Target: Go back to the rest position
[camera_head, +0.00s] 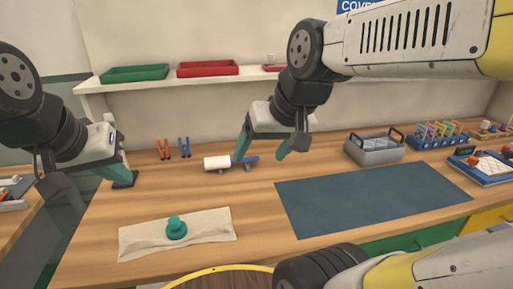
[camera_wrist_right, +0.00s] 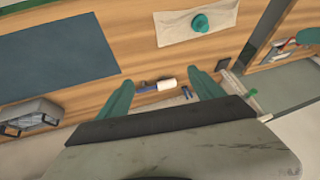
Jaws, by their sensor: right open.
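My right gripper (camera_head: 262,156) is open and empty, above the back part of the wooden table in the head view. Its two teal fingers stand apart in the right wrist view (camera_wrist_right: 163,88), with nothing between them. From the head camera, it partly overlaps a white roller (camera_head: 217,162) with a blue handle lying on the table; the roller also shows beyond the fingertips in the right wrist view (camera_wrist_right: 166,84). My left gripper (camera_head: 95,178) hangs at the left edge of the table. A teal finger shows, but its opening is unclear.
A cream cloth (camera_head: 140,238) with a teal knob-like object (camera_head: 176,228) lies at front left. A dark blue mat (camera_head: 370,200) lies flat at right. A grey basket (camera_head: 375,151) and colourful racks stand behind it. A shelf (camera_head: 230,80) holds trays above.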

